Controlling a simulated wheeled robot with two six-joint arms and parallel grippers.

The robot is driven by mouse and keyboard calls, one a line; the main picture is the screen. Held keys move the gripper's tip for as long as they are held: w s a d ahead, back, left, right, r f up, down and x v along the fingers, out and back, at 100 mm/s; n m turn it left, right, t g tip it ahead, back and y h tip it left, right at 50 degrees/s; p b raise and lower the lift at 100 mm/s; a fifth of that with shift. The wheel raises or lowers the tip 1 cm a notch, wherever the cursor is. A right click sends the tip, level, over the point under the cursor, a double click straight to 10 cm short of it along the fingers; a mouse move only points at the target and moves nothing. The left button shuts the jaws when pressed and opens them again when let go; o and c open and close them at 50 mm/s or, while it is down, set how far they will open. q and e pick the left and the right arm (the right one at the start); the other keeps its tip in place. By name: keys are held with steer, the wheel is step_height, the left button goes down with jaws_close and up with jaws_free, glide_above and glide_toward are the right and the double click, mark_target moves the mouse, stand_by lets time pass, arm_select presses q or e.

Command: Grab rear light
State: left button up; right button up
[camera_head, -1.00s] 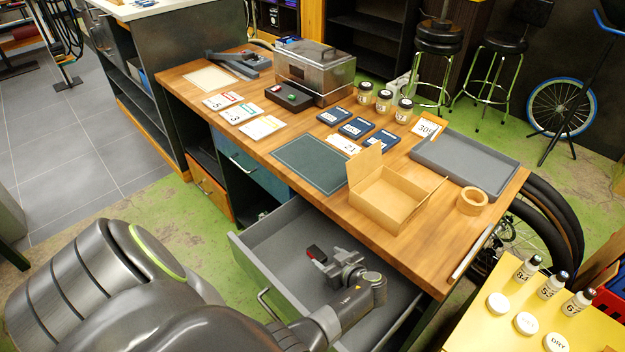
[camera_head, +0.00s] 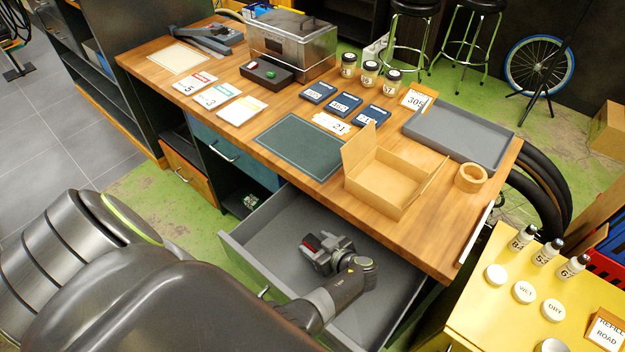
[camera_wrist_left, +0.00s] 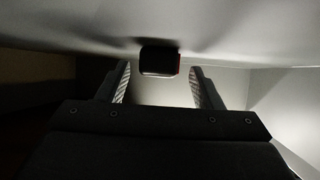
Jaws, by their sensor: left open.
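The rear light (camera_head: 311,242) is a small block with a red face, seen inside the open grey drawer (camera_head: 285,215). My left gripper (camera_head: 318,250) reaches down into the drawer beside the light, jaws open. In the left wrist view the rear light (camera_wrist_left: 159,60) shows as a dark block with a reddish edge, centred between the two spread fingertips (camera_wrist_left: 159,85). A gap shows on each side of it, and I cannot tell whether it is fully between the fingers. My right gripper is not in view.
The wooden workbench (camera_head: 410,225) is above the drawer, with an open cardboard box (camera_head: 380,190), a tape roll (camera_head: 470,177) and a grey tray (camera_head: 460,140). The drawer walls surround my gripper. A yellow table (camera_head: 480,320) with bottles stands at right.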

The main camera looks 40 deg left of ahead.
arm_select(q)
steer(key=c, duration=0.9)
steer(key=shift+c, duration=1.1)
steer(key=shift+r, duration=0.1)
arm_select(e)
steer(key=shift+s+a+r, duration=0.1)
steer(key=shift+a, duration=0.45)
